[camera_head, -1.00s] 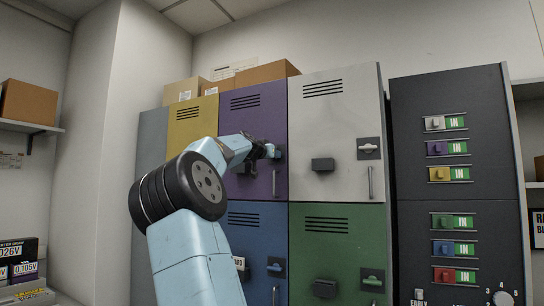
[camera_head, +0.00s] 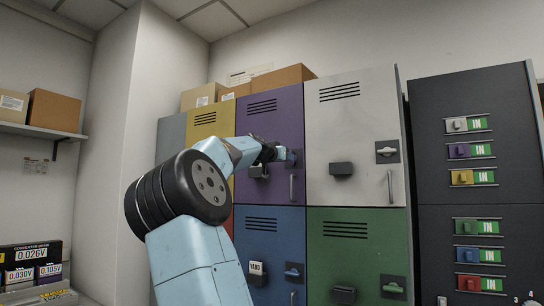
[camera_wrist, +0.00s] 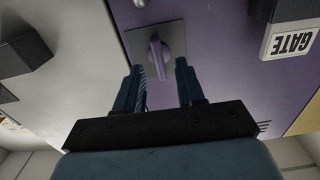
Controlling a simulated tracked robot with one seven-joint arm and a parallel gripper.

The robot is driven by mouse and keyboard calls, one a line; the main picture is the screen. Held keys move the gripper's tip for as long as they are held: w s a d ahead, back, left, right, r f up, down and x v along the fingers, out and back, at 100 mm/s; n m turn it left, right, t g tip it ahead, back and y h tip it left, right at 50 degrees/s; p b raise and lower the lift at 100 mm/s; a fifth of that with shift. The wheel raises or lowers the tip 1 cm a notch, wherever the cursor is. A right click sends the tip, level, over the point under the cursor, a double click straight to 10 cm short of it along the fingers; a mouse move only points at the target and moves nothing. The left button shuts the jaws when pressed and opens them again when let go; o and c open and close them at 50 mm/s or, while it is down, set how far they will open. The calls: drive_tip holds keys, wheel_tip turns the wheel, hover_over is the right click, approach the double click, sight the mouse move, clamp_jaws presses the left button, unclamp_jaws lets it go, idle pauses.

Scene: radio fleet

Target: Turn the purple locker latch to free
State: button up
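The purple locker door (camera_head: 275,115) is shut, in the upper row between a yellow and a white locker. In the wrist view its purple latch knob (camera_wrist: 156,55) sits on a square grey plate (camera_wrist: 172,32), its long side running roughly up and down the picture. My gripper (camera_wrist: 158,70) is open and empty. Its fingertips are on either side of the knob's near end, and I cannot tell whether they touch it. In the head view my gripper (camera_head: 285,156) is at the purple door and mostly hides the latch.
A door handle (camera_head: 292,188) is just below the latch. A dark box with a GATE label (camera_wrist: 288,38) sticks out beside it. White (camera_head: 350,115), green (camera_head: 355,245) and blue (camera_head: 265,225) lockers adjoin. A dark panel with slide switches (camera_head: 470,95) stands at right.

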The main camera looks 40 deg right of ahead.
drive_tip(key=v, duration=0.9)
drive_tip(key=shift+s+a, duration=0.15)
drive_tip(key=shift+a, duration=0.1)
drive_tip(key=shift+f, duration=0.15)
idle(0.5)
